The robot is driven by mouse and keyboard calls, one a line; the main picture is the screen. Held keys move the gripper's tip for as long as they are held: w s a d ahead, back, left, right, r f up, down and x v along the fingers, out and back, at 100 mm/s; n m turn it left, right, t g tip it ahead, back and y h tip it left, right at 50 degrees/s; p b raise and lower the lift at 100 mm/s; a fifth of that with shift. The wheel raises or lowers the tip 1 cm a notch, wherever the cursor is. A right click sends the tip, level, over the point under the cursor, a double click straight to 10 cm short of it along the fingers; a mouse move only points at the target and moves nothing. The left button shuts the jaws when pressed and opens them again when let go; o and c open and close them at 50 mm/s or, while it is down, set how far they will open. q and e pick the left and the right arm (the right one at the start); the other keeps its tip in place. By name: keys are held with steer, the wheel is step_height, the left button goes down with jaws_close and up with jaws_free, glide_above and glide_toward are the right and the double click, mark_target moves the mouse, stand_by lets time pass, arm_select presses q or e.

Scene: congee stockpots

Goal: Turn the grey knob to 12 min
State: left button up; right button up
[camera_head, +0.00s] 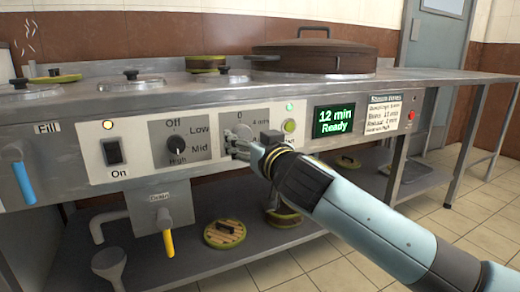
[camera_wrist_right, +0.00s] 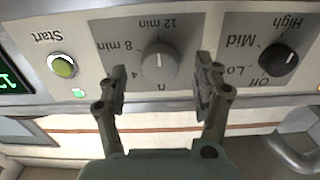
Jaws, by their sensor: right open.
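The grey knob (camera_wrist_right: 159,63) sits on a grey dial plate, upside down in the right wrist view. Its pale pointer mark faces the 12 min label (camera_wrist_right: 155,22). In the head view the grey knob (camera_head: 243,131) is partly hidden behind my right gripper (camera_head: 236,147). The green display (camera_head: 334,120) reads "12 min Ready". In the right wrist view, my right gripper (camera_wrist_right: 162,78) is open, with one finger on each side of the knob and visible gaps between. My left gripper is not in view.
A black knob (camera_head: 176,144) on the Off, Low, Mid and High dial is left of the grey knob. A green Start button (camera_head: 289,126) and a red button (camera_head: 411,115) are to its right. A black switch (camera_head: 113,151) and lidded pots (camera_head: 315,56) are also near.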

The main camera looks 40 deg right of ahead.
steer(key=v, duration=0.9)
steer(key=shift+s, duration=0.4)
